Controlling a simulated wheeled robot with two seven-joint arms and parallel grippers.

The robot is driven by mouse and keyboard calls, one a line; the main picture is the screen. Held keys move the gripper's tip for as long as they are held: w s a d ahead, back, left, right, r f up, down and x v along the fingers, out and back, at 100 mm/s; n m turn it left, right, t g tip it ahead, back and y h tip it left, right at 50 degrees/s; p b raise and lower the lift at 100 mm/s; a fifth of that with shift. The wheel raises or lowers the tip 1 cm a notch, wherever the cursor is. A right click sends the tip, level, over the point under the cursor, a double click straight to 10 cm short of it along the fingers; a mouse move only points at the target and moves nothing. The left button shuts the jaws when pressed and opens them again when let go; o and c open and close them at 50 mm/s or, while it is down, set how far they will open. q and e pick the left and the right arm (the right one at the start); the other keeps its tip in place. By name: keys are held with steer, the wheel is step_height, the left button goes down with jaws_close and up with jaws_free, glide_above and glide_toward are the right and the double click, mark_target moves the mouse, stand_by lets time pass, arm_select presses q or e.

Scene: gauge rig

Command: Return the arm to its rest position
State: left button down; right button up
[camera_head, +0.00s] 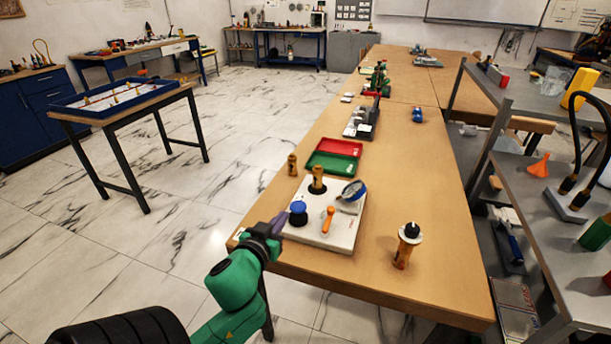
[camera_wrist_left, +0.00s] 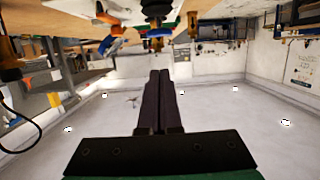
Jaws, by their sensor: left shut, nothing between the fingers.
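My left gripper (camera_head: 278,222) comes in from the lower left on a green arm. It is at the near left edge of the white gauge rig board (camera_head: 340,232), close to the blue knob (camera_head: 298,208). In the left wrist view its two dark fingers (camera_wrist_left: 160,80) lie together with nothing between them. The board carries a brass fitting (camera_head: 317,178), an orange-handled tool (camera_head: 328,218) and a round gauge (camera_head: 352,190) with a blue rim. I cannot tell whether the fingers touch the board. My right gripper is not in view.
The long wooden table (camera_head: 350,282) holds a brass piece with a black and white top (camera_head: 408,240) at the near right. Behind the board are a small brass piece (camera_head: 292,165), a green tray (camera_head: 331,164) and a red tray (camera_head: 340,147). A metal shelf (camera_head: 545,190) stands at right.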

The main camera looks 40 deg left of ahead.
arm_select(q)
steer(key=s+d+f+m+g+h, duration=0.3)
steer(key=s+d+f+g, duration=0.25)
steer(key=d+f, duration=0.2)
steer(key=s+d+f+m+g+h, duration=0.2)
steer(key=s+d+f+m+g, duration=0.1)
steer(key=s+d+f+g, duration=0.4)
step_height(320, 180, down, 24)
steer(key=s+a+p, duration=0.1)
steer(key=s+a, duration=0.1)
steer(key=s+a+f+p, duration=0.1)
steer(key=s+a+f, duration=0.1)
steer(key=s+f, duration=1)
steer(key=s+g, duration=0.1)
steer(key=s, duration=0.2)
steer(key=shift+s+a+f, duration=0.15)
steer(key=shift+s+a, duration=0.15)
